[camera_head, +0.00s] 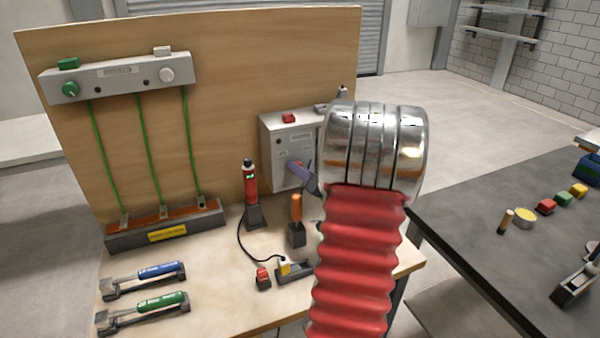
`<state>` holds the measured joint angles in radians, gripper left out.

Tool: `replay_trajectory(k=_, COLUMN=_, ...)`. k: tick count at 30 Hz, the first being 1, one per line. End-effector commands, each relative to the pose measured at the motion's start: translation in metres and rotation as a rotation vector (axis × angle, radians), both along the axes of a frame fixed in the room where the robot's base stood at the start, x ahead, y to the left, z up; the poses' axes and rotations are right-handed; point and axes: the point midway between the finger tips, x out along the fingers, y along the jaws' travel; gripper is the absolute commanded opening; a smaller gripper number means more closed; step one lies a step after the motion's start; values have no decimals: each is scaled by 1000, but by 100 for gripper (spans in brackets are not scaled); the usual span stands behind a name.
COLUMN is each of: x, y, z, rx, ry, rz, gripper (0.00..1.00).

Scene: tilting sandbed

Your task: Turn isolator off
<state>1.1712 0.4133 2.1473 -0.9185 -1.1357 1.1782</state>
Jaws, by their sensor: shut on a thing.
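The isolator is a light grey box (279,146) at the right part of the wooden backboard, with a red button on top and a small label on its front. The handle's exact angle is hard to tell.
A grey panel (120,75) with green cables hangs at the board's left. On the bench stand a red tester (250,183), an orange-handled tool (296,210), a small red padlock-like item (263,279) and two handled tools at front left. A dark table (480,235) stands at right.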

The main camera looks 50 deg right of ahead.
Motion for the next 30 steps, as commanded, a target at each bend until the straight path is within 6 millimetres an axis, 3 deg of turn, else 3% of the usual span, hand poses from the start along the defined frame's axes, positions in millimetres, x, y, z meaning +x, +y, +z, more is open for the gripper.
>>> replay_trajectory(k=12, x=1, y=0, z=2, rx=-197, ry=115, rz=-2, gripper=10)
replay_trajectory(k=27, x=1, y=0, z=3, rx=-223, ry=128, rz=-1, gripper=10)
replay_trajectory(k=28, x=1, y=0, z=3, rx=-224, ry=128, rz=-2, gripper=34)
replay_trajectory(k=30, x=1, y=0, z=3, rx=-223, ry=128, rz=-1, gripper=39)
